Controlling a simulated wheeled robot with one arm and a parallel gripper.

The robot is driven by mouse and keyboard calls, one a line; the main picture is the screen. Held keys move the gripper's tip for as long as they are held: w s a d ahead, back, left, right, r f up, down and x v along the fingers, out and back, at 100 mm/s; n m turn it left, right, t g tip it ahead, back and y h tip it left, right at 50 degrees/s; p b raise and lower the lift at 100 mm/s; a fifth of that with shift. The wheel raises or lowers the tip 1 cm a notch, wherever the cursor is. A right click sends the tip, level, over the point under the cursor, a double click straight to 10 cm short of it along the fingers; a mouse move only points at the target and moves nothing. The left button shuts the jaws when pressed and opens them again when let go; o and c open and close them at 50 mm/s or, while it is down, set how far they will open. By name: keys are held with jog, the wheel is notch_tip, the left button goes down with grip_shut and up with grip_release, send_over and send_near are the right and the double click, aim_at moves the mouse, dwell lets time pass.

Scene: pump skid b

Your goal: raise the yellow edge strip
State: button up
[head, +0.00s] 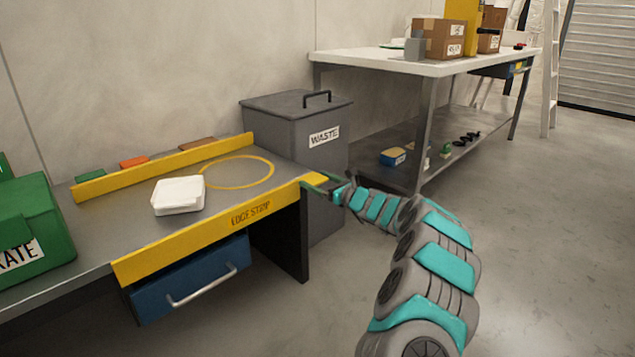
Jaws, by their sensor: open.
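The yellow edge strip (205,236), lettered EDGE STRIP, runs along the front edge of the grey bench (120,215). Its right end is at the bench's front right corner. My gripper (322,184) is open at that right end, reaching in from the right. The fingertips are small here, and I cannot tell whether they touch the strip or sit around it. A second yellow strip (165,167) without visible lettering runs along the back of the bench.
A white box (178,195) sits on the bench beside a yellow ring marking (237,172). A green crate (32,230) stands at left. A blue drawer (190,280) is under the strip. A grey waste bin (295,125) stands behind my gripper. Floor at right is clear.

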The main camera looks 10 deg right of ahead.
jog(key=shift+r, duration=0.1)
grip_shut()
dwell(0.8)
